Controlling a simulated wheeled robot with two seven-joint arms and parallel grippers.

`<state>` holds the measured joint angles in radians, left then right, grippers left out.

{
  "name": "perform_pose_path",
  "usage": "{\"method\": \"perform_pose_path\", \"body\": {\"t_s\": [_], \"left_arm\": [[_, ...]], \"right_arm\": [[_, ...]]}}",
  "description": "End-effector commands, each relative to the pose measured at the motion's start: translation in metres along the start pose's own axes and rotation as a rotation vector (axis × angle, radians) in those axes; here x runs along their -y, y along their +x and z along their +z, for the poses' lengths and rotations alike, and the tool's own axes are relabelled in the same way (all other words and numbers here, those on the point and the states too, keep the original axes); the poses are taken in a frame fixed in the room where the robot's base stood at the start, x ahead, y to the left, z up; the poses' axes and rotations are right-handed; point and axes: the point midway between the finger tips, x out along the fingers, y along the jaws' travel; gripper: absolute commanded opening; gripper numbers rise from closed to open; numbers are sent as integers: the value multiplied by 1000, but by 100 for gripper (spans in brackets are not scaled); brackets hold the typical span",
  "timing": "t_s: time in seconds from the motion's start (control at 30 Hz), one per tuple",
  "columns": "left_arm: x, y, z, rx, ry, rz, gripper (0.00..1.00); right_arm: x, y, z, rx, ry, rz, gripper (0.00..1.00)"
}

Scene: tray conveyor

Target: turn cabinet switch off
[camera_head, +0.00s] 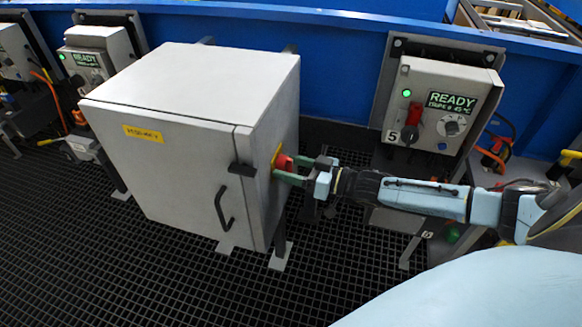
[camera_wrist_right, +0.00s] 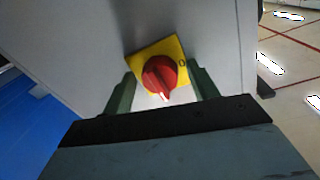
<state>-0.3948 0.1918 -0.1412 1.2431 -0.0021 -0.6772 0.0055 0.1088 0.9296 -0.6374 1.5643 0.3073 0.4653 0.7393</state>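The cabinet (camera_head: 160,165) is a light grey box with a black door handle. Its switch (camera_head: 284,162) is a red rotary knob on a yellow plate on the cabinet's right side. In the right wrist view the red switch (camera_wrist_right: 160,75) shows face on, its white-tipped grip pointing down and slightly right; an "O" mark is at the plate's right corner. My right gripper (camera_head: 306,171) is at the switch, with green fingers apart, one on each side of the knob. In the wrist view a gap shows between each finger and the knob. My left gripper is not in view.
A grey control box (camera_head: 440,110) with a READY display and a red switch stands to the right, behind my right arm. A similar box (camera_head: 95,60) stands at the left. A blue wall (camera_head: 340,40) runs behind. The dark grid floor (camera_head: 90,250) in front is clear.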

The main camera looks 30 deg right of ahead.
Motion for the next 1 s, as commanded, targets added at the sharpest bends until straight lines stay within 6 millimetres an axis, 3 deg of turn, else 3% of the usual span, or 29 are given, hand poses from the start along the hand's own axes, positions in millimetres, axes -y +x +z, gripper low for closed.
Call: {"method": "perform_pose_path", "body": {"t_s": [0.03,0.3,0.67,1.0], "left_arm": [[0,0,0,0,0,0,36],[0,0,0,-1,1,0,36],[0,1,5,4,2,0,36],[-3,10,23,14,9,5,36]], "right_arm": [[0,0,0,0,0,0,52],[0,0,0,0,0,0,18],[0,0,0,-5,-63,-1,18],[-1,0,0,-23,-315,-4,18]]}}
